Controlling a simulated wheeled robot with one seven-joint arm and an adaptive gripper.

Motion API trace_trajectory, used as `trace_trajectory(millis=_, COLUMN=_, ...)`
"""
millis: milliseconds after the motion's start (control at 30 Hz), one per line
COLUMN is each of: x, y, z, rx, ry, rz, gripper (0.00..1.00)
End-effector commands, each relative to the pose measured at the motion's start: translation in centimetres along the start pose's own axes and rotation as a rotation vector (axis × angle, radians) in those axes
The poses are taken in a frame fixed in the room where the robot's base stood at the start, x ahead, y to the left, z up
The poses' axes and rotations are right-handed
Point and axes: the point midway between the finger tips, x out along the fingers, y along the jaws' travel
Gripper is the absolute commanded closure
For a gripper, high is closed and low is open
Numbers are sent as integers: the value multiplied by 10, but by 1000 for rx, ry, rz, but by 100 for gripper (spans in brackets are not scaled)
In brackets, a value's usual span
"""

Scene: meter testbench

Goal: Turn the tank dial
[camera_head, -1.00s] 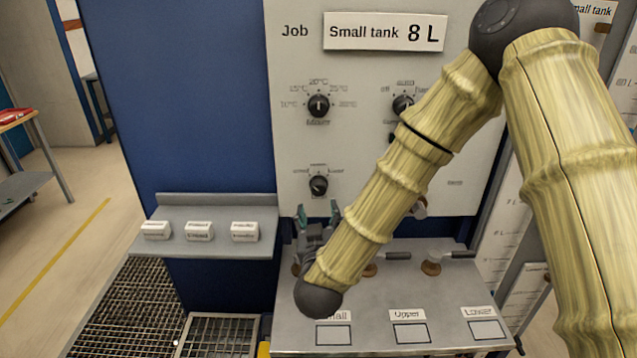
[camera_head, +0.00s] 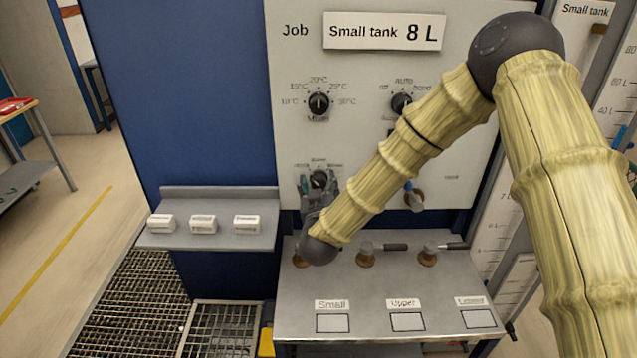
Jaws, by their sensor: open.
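The panel carries a black dial (camera_head: 318,177) at its lower left. The print above this dial is too blurred to read, so I cannot tell for sure that it is the tank dial. My gripper (camera_head: 319,184) is open, its fingers pointing up at the panel, one on each side of this dial in the picture. I cannot tell whether they touch it. The lower part of the dial is partly hidden by my gripper. A job card (camera_head: 384,32) above reads "Small tank 8 L".
Another dial (camera_head: 318,103) sits higher on the panel, and a third dial (camera_head: 401,103) is right of it, near my arm. A grey shelf (camera_head: 220,241) with three white blocks is left. Valve handles (camera_head: 395,247) stand on the bench (camera_head: 375,285) below.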

Motion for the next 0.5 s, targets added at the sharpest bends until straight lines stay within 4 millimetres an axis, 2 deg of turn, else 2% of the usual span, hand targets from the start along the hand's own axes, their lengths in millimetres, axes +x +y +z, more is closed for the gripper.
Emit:
trace_trajectory(millis=200, x=0, y=0, z=0, rx=0, ry=0, rz=0, gripper=44)
trace_trajectory(millis=433, x=0, y=0, z=0, rx=0, ry=0, rz=0, gripper=86)
trace_trajectory(millis=500, x=0, y=0, z=0, rx=0, ry=0, rz=0, gripper=87)
